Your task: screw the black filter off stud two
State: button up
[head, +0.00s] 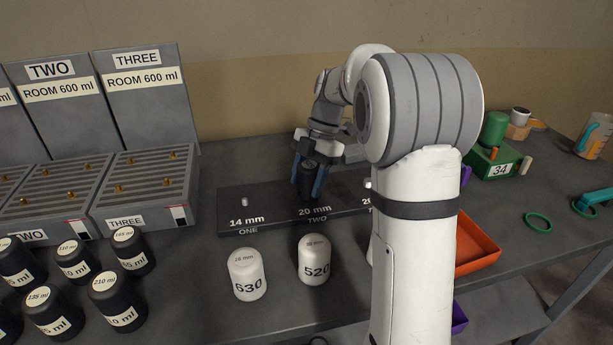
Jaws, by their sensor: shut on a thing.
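A dark block (265,216) with studs lies on the table, marked "14 mm ONE" and "20 mm TWO"; a third mark at its right end is mostly hidden by my arm. The black filter (307,181) stands upright over the "20 mm TWO" mark. My gripper (309,178) points down and is shut on the black filter, with a blue-edged finger on each side of it. The stud under the filter is hidden. A bare metal stud (244,201) shows at place one.
White filters marked 630 (247,275) and 520 (314,260) stand in front of the block. Several black labelled jars (75,259) stand at left, before grey trays (150,187). An orange tray (478,247) and green box (492,163) are at right.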

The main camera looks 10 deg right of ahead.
jog(key=n+g+h, duration=0.1)
jog(key=n, duration=0.2)
jog(key=shift+p, duration=0.35)
jog(key=o, duration=1.2)
